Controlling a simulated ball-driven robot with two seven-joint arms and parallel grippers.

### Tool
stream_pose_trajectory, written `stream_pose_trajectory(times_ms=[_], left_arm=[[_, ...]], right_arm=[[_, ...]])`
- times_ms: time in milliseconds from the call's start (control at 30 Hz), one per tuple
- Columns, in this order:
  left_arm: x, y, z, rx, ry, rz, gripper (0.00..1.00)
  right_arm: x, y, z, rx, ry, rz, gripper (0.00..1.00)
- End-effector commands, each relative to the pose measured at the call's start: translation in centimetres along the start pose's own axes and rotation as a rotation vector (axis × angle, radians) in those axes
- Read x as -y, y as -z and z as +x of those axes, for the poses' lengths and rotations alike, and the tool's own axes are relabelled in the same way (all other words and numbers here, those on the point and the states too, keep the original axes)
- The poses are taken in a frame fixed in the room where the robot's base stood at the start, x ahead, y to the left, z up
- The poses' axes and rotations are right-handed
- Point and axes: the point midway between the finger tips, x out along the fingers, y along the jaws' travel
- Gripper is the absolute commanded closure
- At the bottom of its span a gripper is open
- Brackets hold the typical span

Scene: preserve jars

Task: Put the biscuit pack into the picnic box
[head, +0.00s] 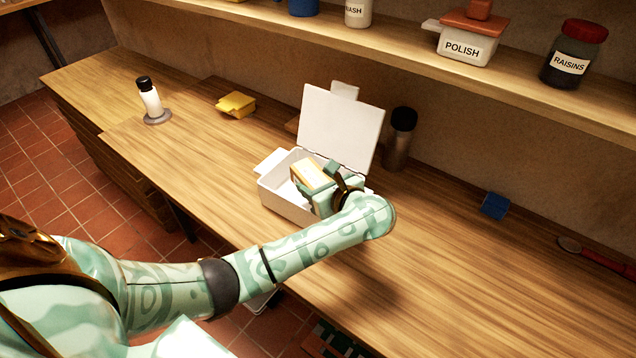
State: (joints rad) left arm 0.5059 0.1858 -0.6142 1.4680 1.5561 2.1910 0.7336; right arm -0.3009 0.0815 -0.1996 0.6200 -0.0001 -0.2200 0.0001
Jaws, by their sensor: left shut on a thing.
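The picnic box (286,204) is white and stands on the wooden counter, its lid (339,127) raised at the back. My left arm reaches over the counter from the left. My left gripper (318,180) is at the box opening, shut on a pale tan block that looks like the biscuit pack (310,173). The pack is over or inside the box; I cannot tell whether it touches the bottom. The gripper and wrist hide the right part of the box and part of the pack. My right gripper is not in view.
A dark-capped bottle (399,140) stands close behind the box, right of the lid. A yellow block (236,104), a white shaker (150,100) and a blue block (494,205) are on the counter. A shelf (420,65) with jars runs above. The counter's right front is clear.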

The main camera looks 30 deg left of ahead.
Motion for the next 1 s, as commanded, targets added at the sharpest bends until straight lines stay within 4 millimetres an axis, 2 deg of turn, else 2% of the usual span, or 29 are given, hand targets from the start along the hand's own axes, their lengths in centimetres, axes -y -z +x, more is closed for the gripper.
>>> stream_pose_trajectory(times_ms=[167,200,267,567,700,1000], left_arm=[[0.0,0.7,0.3,0.0,-0.001,0.0,0.72],[0.0,0.6,0.3,0.0,-0.001,0.0,0.4],[0.0,0.5,0.2,0.0,-0.001,0.0,0.24],[0.0,0.3,0.2,0.001,0.0,0.0,0.24],[0.0,-1.2,-0.4,0.005,0.001,-0.002,0.24],[0.0,-0.6,-7.7,-0.006,0.002,-0.002,0.24]], right_arm=[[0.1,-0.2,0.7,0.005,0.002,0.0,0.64],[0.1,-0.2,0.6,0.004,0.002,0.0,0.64],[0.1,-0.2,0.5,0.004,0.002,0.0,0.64],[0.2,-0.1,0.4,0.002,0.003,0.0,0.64],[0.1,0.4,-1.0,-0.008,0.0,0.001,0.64],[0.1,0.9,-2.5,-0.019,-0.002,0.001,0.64]])
